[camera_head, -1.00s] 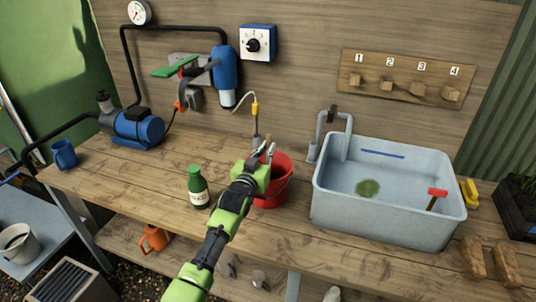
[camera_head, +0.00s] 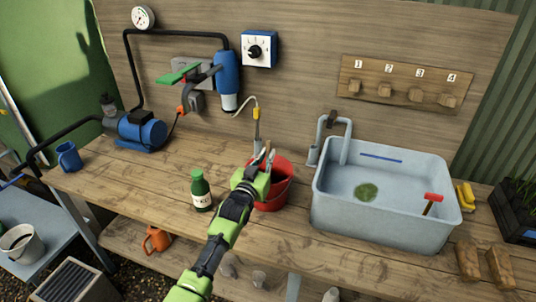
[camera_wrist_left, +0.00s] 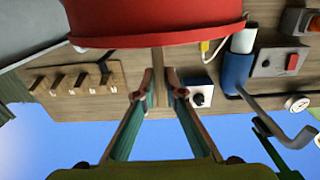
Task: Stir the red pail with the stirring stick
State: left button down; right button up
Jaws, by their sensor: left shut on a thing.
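The red pail (camera_head: 274,195) stands on the wooden workbench, left of the sink. My left gripper (camera_head: 267,160) is at the pail's upper left rim and hides part of its mouth. In the left wrist view the gripper (camera_wrist_left: 160,92) is shut on a thin wooden stick, the stirring stick (camera_wrist_left: 158,64). The stick runs from between the fingertips to the red pail (camera_wrist_left: 155,18). The lower end of the stick is hidden, so its depth in the pail cannot be told. My right gripper is not in view.
A green bottle (camera_head: 200,190) stands close left of the pail. A grey sink (camera_head: 380,222) stands to the right. A hose with a yellow part (camera_head: 256,113) hangs behind the pail. A blue pump (camera_head: 142,131) is at the back left. The bench front left is clear.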

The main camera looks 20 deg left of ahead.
pick_arm(q)
jog(key=shift+w+f, duration=0.15)
notch_tip(320, 180, up, 15)
jog(key=p, duration=1.3)
dwell(0.3)
jog(key=shift+r, duration=0.2)
dwell(0.6)
jog(key=shift+r+p, duration=0.65)
jog(key=shift+r, duration=1.75)
